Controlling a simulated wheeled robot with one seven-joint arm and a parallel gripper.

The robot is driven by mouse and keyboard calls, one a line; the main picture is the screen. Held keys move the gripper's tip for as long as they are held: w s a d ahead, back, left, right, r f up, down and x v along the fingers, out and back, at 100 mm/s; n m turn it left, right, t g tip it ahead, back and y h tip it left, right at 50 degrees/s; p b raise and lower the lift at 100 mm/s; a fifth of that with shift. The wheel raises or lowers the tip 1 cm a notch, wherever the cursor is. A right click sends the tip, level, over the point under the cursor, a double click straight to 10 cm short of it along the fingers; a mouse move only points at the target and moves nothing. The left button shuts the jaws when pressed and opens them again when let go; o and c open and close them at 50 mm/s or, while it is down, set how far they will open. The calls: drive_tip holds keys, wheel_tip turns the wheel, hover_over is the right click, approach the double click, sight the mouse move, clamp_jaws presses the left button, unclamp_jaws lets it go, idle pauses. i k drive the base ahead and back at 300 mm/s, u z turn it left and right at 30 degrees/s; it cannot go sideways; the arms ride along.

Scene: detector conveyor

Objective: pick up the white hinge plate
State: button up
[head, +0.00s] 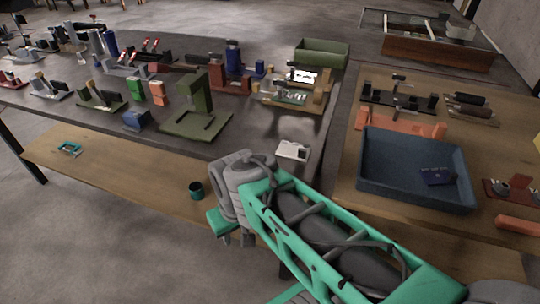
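A small white plate with a dark patch on its right side, which looks like the white hinge plate (290,151), lies flat near the front right corner of the dark table. My gripper (236,241) hangs fingers down, in front of and to the left of the plate, beyond the dark table's front edge and apart from the plate. Its two fingers show a gap between them, with nothing seen in it. The wrist and green arm pass just in front of the plate without covering it.
A green stand (197,118) and a blue block (137,120) stand left of the plate, with several tools behind. A blue tray (362,190) sits on the wooden table to the right. Dark tabletop around the plate is clear.

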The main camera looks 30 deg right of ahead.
sight(294, 151)
drive_tip(key=u, duration=2.5)
drive_tip(key=k, duration=0.45)
drive_tip(key=z, duration=0.45)
